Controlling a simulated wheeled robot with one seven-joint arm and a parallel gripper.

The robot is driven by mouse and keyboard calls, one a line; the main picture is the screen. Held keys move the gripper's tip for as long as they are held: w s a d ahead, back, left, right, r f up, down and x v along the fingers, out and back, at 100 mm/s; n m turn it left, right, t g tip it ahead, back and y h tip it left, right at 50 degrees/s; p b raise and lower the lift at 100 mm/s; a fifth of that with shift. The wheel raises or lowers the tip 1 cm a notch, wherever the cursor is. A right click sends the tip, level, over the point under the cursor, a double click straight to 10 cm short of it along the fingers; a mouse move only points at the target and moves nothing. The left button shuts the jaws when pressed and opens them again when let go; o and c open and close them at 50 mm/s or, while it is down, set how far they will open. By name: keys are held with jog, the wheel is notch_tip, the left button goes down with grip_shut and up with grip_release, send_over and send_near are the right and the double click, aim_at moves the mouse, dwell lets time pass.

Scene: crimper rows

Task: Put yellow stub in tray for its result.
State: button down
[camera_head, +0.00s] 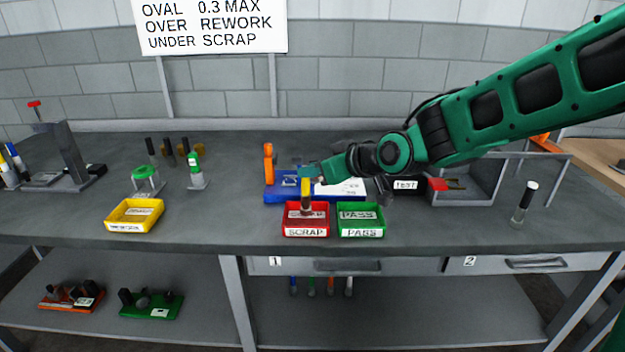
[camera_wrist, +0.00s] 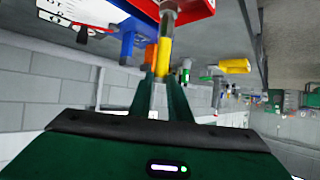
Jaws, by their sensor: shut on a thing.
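My gripper (camera_head: 306,177) is shut on the yellow stub (camera_head: 306,189) and holds it pointing down, roughly upright, over the red tray (camera_head: 306,233) labelled SCRAP. The stub (camera_wrist: 165,45) also shows between my gripper's fingers (camera_wrist: 160,78) in the wrist view, with a grey end away from the fingers. I cannot tell whether its lower end touches the tray. The green tray (camera_head: 360,233) labelled PASS stands just right of the red one. A yellow tray (camera_head: 134,226) stands farther left; its label is too small to read surely.
A sign (camera_head: 210,25) reads OVAL 0.3 MAX, OVER REWORK, UNDER SCRAP. A blue gauge base (camera_head: 281,193) with a white face lies behind the red tray. A green-topped stand (camera_head: 146,180) is left. The bench between yellow and red trays is clear.

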jog(key=shift+f, duration=1.35)
jog(key=c, duration=1.6)
grip_release()
jog(key=shift+c, duration=0.2)
jog(key=shift+s+d+r, duration=0.15)
jog(key=shift+r, duration=0.1)
jog(key=v, duration=1.1)
jog(key=shift+s+d, duration=0.2)
jog(key=shift+r, duration=0.1)
